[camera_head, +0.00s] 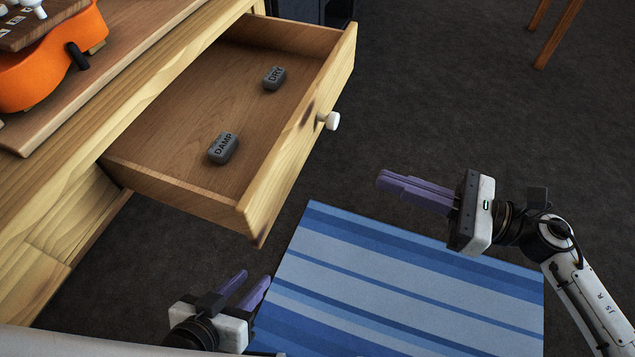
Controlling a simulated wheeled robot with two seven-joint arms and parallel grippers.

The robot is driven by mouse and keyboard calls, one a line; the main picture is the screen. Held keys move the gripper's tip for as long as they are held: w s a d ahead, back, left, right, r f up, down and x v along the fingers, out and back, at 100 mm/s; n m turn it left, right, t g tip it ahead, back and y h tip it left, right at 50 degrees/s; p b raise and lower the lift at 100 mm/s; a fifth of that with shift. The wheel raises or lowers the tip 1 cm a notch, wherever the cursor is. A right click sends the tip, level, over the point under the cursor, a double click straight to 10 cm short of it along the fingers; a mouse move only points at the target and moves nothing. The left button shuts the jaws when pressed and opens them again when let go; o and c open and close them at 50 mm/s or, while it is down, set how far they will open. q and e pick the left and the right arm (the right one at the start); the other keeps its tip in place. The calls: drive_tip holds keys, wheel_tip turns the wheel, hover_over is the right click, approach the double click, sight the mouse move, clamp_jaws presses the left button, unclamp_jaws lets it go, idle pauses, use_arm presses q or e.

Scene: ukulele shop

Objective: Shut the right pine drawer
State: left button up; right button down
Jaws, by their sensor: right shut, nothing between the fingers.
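The right pine drawer (296,137) stands pulled well out of the bench, its front facing right with a white round knob (331,121). Inside lie two small grey blocks, one marked DAMP (223,148) and one marked DRY (274,77). My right gripper (380,181) is shut and empty, its purple fingers pointing left. It is apart from the drawer, to the right of and below the knob in the picture. My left gripper (255,282) is low in the picture, below the drawer's near corner. Its two purple fingers are apart with nothing visible between them.
An orange ukulele (50,70) lies on a wooden board (95,81) on the bench top at the upper left. A blue striped mat (400,280) lies on the dark floor under my grippers. Wooden legs (558,35) stand at the upper right. The floor right of the drawer is clear.

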drive_tip(key=n, duration=0.1)
approach(294, 158)
drive_tip(key=shift+g, duration=0.3)
drive_tip(key=x, duration=0.6)
drive_tip(key=shift+w+a+p, duration=0.15)
drive_tip(key=shift+w+p, duration=0.15)
drive_tip(key=shift+p, duration=0.05)
